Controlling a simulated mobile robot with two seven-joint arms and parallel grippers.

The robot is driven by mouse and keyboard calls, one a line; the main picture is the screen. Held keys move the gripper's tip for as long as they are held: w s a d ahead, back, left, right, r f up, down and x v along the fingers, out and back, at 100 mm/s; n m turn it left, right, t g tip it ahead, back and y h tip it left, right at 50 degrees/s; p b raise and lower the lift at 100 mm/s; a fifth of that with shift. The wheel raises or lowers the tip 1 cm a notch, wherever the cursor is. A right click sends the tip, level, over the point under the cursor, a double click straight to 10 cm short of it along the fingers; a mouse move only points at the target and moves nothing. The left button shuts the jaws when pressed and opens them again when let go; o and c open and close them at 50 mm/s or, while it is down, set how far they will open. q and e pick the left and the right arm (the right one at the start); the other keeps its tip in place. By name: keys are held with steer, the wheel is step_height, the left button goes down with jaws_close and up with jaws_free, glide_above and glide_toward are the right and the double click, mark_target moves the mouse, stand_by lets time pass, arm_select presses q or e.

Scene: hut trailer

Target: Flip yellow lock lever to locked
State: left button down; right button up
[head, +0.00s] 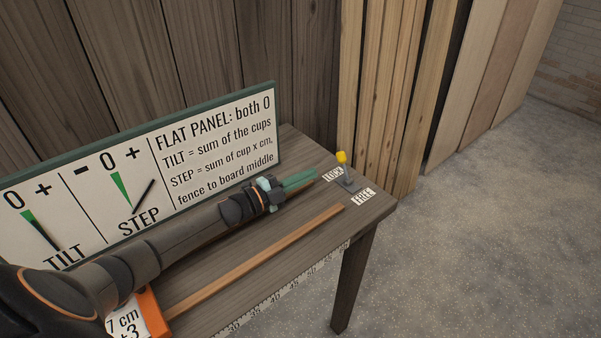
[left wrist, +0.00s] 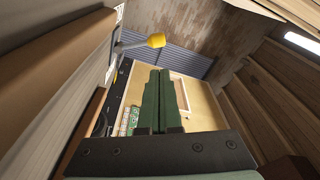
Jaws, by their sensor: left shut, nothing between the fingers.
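The lock lever has a yellow knob (head: 341,157) on a grey stem, on a small base near the table's far right corner. The stem stands roughly upright with a slight lean to the left; I cannot tell which setting it is in. A LOCK label (head: 333,174) lies left of the base and a FREE label (head: 363,196) to its front right. My left gripper (head: 315,174) is shut and empty, its green fingers just left of the lever and apart from the knob. In the left wrist view the yellow knob (left wrist: 156,40) shows above the closed fingertips (left wrist: 159,72). My right gripper is out of view.
A sign board (head: 215,150) with TILT and STEP dials stands along the table's back. A wooden strip (head: 255,260) lies in front of my left arm, with a ruler scale (head: 290,292) along the front edge. An orange block (head: 150,310) is at lower left. Wooden planks (head: 385,90) stand behind the lever.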

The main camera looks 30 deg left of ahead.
arm_select(q)
steer(key=shift+v, duration=0.95)
steer(key=shift+d, duration=0.1)
